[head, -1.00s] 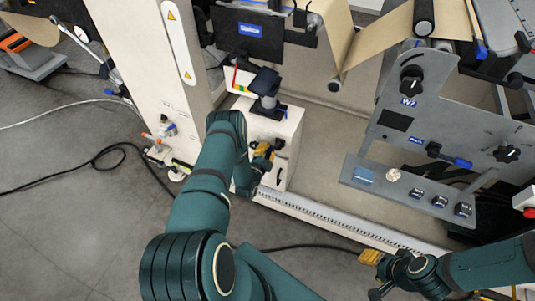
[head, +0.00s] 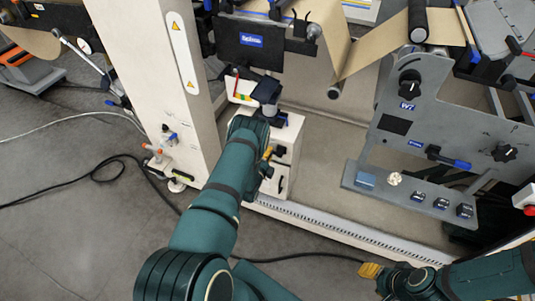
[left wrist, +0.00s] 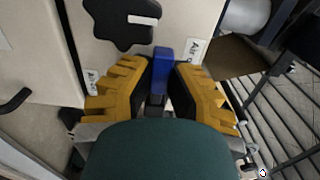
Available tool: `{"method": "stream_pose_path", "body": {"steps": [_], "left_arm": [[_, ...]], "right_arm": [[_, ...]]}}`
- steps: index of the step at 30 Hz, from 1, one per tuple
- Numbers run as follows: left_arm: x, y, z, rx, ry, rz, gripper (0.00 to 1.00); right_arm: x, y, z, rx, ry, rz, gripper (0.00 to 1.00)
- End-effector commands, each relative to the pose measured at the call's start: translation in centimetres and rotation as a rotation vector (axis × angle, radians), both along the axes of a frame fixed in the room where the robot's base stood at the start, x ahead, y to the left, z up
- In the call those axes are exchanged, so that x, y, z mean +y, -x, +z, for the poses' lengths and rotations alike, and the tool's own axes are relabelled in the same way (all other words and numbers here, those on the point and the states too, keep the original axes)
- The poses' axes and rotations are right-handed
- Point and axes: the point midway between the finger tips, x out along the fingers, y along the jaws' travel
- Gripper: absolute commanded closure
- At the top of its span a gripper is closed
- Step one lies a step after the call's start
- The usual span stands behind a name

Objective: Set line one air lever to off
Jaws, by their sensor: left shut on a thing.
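In the left wrist view a blue lever handle (left wrist: 162,62) stands between the yellow fingers of my left gripper (left wrist: 160,82), which is shut on it. A white label reading "Air" (left wrist: 194,50) is right of the lever. In the head view my left gripper (head: 267,155) is at the white cabinet (head: 285,165), mostly hidden behind my left forearm, and the lever is hidden there. My right gripper (head: 371,272) is low in the head view, away from the cabinet; its finger opening is unclear.
A black knob (left wrist: 122,20) is just above and left of the blue lever. A white column (head: 150,70) stands left of the cabinet. A grey control panel (head: 425,110) with knobs is at the right. A black cable (head: 100,165) lies on the floor.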

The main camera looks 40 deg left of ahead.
Motion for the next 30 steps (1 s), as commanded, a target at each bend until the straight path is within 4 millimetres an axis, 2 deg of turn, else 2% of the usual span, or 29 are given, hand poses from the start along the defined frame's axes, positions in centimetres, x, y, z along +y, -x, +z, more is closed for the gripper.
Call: {"method": "stream_pose_path", "body": {"steps": [11,12,14,25,30], "left_arm": [[0.2,-0.2,0.4,-0.008,-0.009,0.0,1.0],[0.2,-0.2,0.4,-0.008,-0.008,0.0,0.71],[0.1,-0.2,0.4,-0.007,-0.008,0.0,0.52],[0.0,0.2,0.1,-0.002,-0.005,0.0,0.52],[-0.5,2.3,0.0,0.002,-0.004,0.0,0.52]], "right_arm": [[0.0,0.0,0.0,0.0,0.0,0.0,0.53],[0.0,0.0,0.0,0.0,0.0,0.0,0.53],[0.0,0.0,0.0,0.0,0.0,0.0,0.53],[0.0,0.0,0.0,0.0,0.0,0.0,0.53],[0.0,0.0,0.0,0.0,0.0,0.0,0.53]]}}
